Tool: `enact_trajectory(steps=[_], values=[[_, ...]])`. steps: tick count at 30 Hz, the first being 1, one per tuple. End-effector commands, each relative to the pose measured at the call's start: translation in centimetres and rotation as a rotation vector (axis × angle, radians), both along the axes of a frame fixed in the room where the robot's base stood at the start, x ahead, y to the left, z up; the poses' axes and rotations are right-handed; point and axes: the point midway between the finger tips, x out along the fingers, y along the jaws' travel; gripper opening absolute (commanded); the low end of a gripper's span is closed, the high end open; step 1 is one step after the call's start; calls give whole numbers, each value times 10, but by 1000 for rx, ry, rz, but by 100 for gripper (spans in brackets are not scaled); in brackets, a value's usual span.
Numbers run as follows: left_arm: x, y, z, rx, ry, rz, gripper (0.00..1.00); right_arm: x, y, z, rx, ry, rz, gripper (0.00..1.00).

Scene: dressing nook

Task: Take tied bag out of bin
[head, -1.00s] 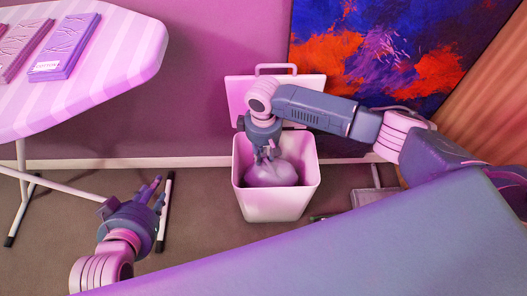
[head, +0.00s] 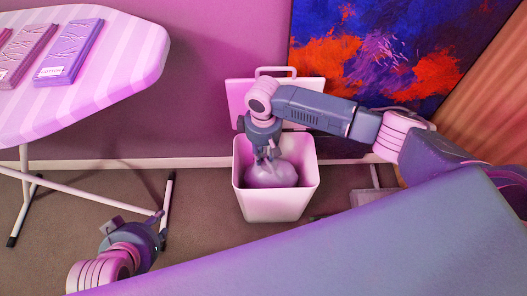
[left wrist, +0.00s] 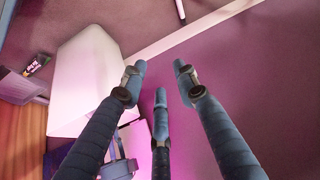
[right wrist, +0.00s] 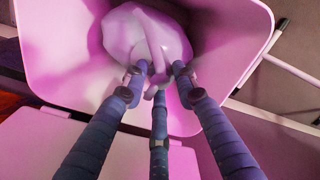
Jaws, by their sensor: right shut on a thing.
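The tied bag (head: 271,174), pale and rounded, sits inside the open bin (head: 273,207), below its rim. In the right wrist view the bag (right wrist: 128,38) has a knotted neck pointing toward my fingers. My right gripper (head: 268,155) reaches down into the bin from above and is shut on the bag's neck; the fingertips (right wrist: 160,75) meet around it. My left gripper (head: 150,222) is low at the left, apart from the bin. In the left wrist view its fingers (left wrist: 160,85) are spread with nothing between them, and the bin (left wrist: 88,75) stands beyond.
The bin's lid (head: 240,98) stands raised behind it against the wall. An ironing board (head: 120,60) with several packs (head: 68,55) is at the left. A colourful painting (head: 390,50) leans at the right. Floor between the board's legs and the bin is clear.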

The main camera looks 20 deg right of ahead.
Motion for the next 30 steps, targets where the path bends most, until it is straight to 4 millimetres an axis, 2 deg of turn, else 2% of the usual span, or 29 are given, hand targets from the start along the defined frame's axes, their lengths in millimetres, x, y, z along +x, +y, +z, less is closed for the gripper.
enact_trajectory(steps=[27,30], values=[[-72,21,-21,58,283,23,30,0,0,10,1,-1,0,0],[-68,20,-23,59,293,22,30,0,1,25,2,-1,0,0]])
